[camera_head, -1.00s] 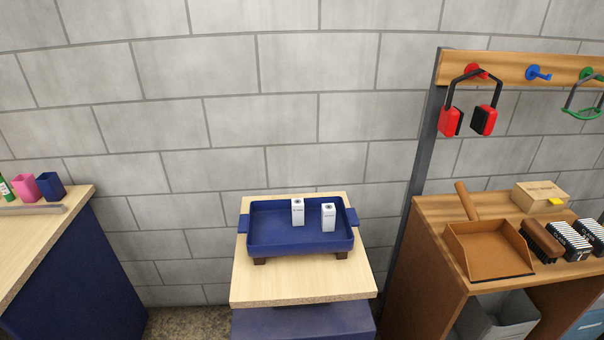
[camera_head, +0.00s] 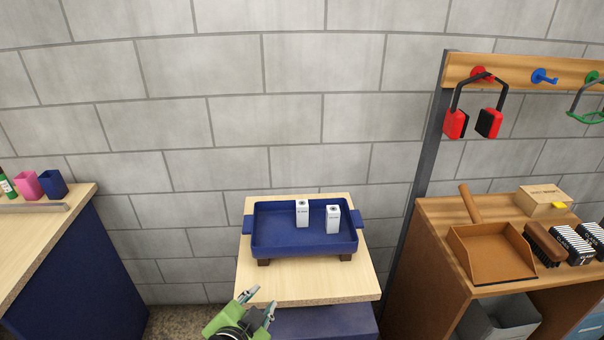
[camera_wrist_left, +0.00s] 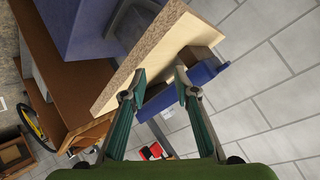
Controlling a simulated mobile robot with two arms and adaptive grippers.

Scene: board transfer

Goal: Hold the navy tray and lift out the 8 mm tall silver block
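The navy tray (camera_head: 303,247) rests on small dark feet on a light wooden top, with a handle tab at each side. Two white-silver blocks stand upright in it: a left block (camera_head: 302,214) towards the back and a right block (camera_head: 333,220). Their exact heights cannot be read. My left gripper (camera_head: 259,300) is open and empty in front of the wooden top's near edge, below and left of the tray. In the left wrist view my left gripper (camera_wrist_left: 158,86) has its fingers apart, with the navy tray (camera_wrist_left: 205,72) beyond the tips. My right gripper is not in view.
The wooden top (camera_head: 305,285) is bare in front of the tray. At left is a table (camera_head: 40,230) with cups. At right a wooden bench (camera_head: 432,225) holds a brown tray (camera_head: 490,255), a brush and boxes. A grey post (camera_head: 432,150) rises beside it.

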